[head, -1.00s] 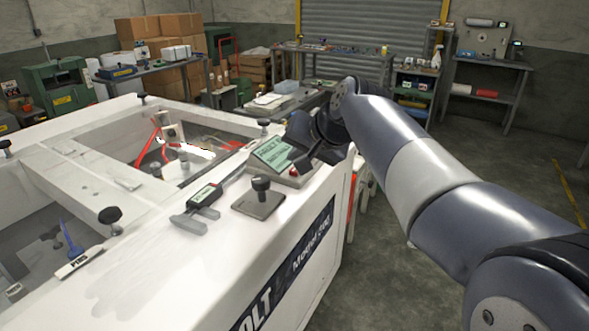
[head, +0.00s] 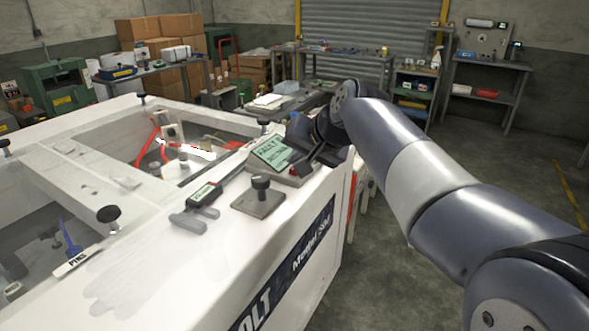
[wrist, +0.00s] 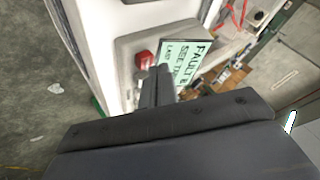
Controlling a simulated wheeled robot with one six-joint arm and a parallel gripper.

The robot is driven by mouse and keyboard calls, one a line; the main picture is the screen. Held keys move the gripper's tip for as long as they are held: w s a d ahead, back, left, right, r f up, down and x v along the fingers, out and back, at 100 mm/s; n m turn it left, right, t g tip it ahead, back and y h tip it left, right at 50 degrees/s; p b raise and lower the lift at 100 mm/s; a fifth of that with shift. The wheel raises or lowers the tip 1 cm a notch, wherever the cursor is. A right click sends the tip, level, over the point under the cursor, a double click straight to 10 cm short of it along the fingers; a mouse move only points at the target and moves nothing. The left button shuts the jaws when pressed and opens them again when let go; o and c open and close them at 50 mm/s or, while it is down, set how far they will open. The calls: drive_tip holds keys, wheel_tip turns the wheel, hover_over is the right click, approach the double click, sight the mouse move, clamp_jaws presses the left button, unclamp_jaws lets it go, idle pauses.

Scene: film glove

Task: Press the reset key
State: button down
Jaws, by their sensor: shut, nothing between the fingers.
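A small control panel (wrist: 124,44) sits on the corner of the white machine (head: 325,190). It has a green screen (wrist: 190,60) showing fault text, which also shows in the head view (head: 271,153). A red key (wrist: 145,60) is beside the screen, and its marking is too small to read. My gripper (wrist: 161,72) is shut and empty, its fingertips over the panel between the red key and the screen. It hides part of the panel, and I cannot tell whether the tips touch it. In the head view my dark gripper (head: 305,163) is over the panel's right side.
On the machine top, a grey handheld gauge (head: 200,202) and a metal plate with a black knob (head: 260,190) are left of the panel. Open bays with red hoses (head: 147,148) are farther left. Benches and boxes (head: 165,50) stand behind. Floor at right is clear.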

sight(297, 176)
drive_tip(key=shift+f+b, duration=0.35)
drive_tip(key=shift+f, duration=0.1)
idle(0.6)
drive_tip(key=shift+r, duration=0.15)
drive_tip(key=shift+r+p, duration=0.75)
drive_tip(key=shift+p, duration=0.05)
wheel_tip(297, 176, up, 5)
drive_tip(key=p, duration=0.4)
drive_tip(key=shift+f, duration=0.1)
idle(0.5)
